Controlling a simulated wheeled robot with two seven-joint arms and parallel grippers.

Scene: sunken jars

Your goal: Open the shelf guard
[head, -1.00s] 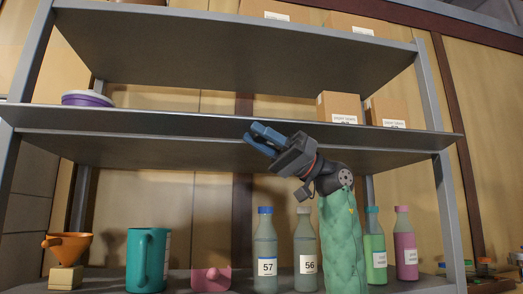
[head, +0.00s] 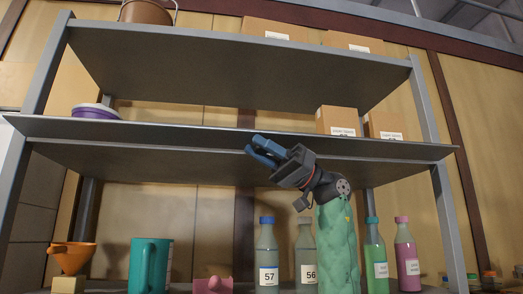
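A long, thin grey panel (head: 150,130), which looks like the shelf guard, runs along the front of the middle shelf. Its ends reach past the uprights, and it lies nearly flat, seen edge-on from slightly below. My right gripper (head: 252,145) has blue fingers, pointing up and left, in front of the middle of this panel. The fingers lie side by side with no clear gap and nothing visible between them. I cannot tell whether they touch the panel. My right arm in its green sleeve rises from the bottom. My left gripper is not in view.
A purple tub (head: 95,111) and cardboard boxes (head: 338,121) stand on the middle shelf. Below are an orange funnel (head: 72,257), a teal mug (head: 150,265), a pink item (head: 212,285) and several bottles (head: 267,250). A brown pot (head: 147,12) stands on top.

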